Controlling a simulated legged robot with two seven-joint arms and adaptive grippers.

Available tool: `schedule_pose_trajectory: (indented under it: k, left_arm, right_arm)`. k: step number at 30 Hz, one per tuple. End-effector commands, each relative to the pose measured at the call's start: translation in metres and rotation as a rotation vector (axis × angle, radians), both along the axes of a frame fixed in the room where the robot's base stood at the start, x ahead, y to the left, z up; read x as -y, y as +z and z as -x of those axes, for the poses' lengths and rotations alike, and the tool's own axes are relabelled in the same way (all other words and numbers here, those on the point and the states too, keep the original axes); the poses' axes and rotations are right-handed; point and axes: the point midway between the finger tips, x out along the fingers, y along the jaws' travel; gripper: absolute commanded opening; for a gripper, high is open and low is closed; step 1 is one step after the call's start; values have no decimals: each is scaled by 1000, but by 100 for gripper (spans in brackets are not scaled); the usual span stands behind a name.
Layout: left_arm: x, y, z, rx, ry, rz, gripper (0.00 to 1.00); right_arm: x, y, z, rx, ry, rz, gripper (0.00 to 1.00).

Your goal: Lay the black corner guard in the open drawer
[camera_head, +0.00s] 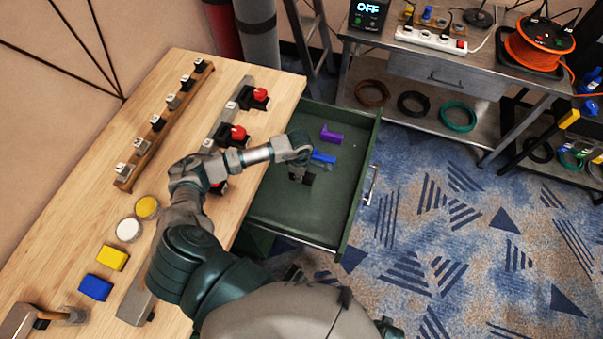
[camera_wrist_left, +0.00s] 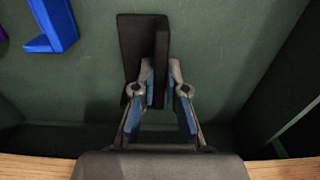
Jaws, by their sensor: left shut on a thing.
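The black corner guard (camera_wrist_left: 143,42) is an L-shaped piece in my left gripper (camera_wrist_left: 161,82), with one flange between the fingers. In the head view my left gripper (camera_head: 298,170) is over the open green drawer (camera_head: 275,205), near its middle, and only a small dark part of the guard (camera_head: 308,180) shows below it. I cannot tell whether the guard touches the drawer floor. A blue corner guard (camera_head: 323,158) and a purple one (camera_head: 331,135) lie in the drawer farther back. My right gripper is not in view.
The wooden table (camera_head: 75,195) beside the drawer holds a rack of black-and-grey parts (camera_head: 158,123), red-topped parts (camera_head: 239,132), round tins (camera_head: 128,230), and yellow and blue blocks (camera_head: 96,287). The drawer's front half is clear. A metal bench (camera_head: 470,62) stands behind.

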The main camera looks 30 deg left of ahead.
Motion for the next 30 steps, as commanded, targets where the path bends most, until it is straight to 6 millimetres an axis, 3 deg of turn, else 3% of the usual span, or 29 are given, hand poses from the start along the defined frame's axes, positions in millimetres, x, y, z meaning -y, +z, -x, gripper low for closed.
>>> schedule_pose_trajectory:
  k: [6, 15, 26, 27, 30]
  left_arm:
    - [-12, -3, -24, 0, 0, -1, 0]
    - [-9, -35, -24, -1, 0, -6, 0]
    - [-13, -40, -24, 0, 0, -3, 0]
    - [-13, -40, -24, 1, 0, -2, 14]
    - [-13, -40, -24, 1, 0, -2, 37]
  right_arm:
    - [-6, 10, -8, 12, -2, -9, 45]
    - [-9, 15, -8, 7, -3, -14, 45]
    - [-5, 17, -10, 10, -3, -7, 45]
    - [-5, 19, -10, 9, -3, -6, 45]
    - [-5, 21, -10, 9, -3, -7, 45]
